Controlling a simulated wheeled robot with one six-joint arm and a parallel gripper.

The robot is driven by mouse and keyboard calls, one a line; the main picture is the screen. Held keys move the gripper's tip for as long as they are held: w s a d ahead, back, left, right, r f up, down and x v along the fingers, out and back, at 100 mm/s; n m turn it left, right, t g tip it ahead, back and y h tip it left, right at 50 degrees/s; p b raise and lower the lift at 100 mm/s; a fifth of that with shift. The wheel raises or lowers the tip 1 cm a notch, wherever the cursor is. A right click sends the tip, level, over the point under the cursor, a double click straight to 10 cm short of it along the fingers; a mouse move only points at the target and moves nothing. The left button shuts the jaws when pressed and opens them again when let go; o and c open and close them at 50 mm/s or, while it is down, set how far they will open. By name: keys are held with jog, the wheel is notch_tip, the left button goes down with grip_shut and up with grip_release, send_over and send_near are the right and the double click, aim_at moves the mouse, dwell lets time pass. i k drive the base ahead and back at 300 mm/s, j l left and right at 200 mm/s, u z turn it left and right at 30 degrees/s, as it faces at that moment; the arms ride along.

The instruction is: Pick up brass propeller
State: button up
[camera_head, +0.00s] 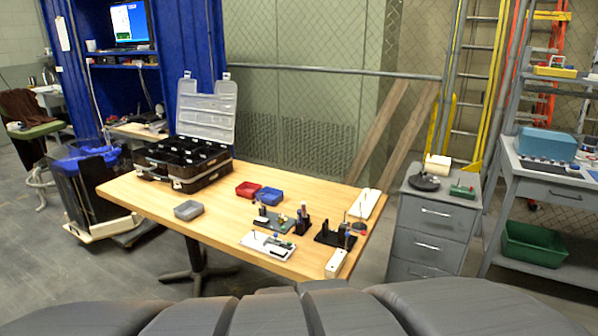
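I cannot make out the brass propeller for certain. On the right half of the wooden table (225,228) stands a cluster of small parts. In it are a dark plate (272,221) with small pieces on it, a white tray (262,240) with small parts, and a black stand (329,238) with upright pieces. A small yellowish spot shows near the dark plate, too small to identify. My gripper is not in view.
An open black organizer case (183,182) stands at the table's back left. A white block (336,263) lies near the front right edge. A grey drawer cabinet (434,222) stands right of the table.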

aim_at(282, 219)
jog(key=i+j, duration=0.4)
jog(key=i, duration=0.2)
jog(key=i+j, duration=0.4)
jog(key=i, duration=0.2)
jog(key=i+j, duration=0.4)
jog(key=i, duration=0.2)
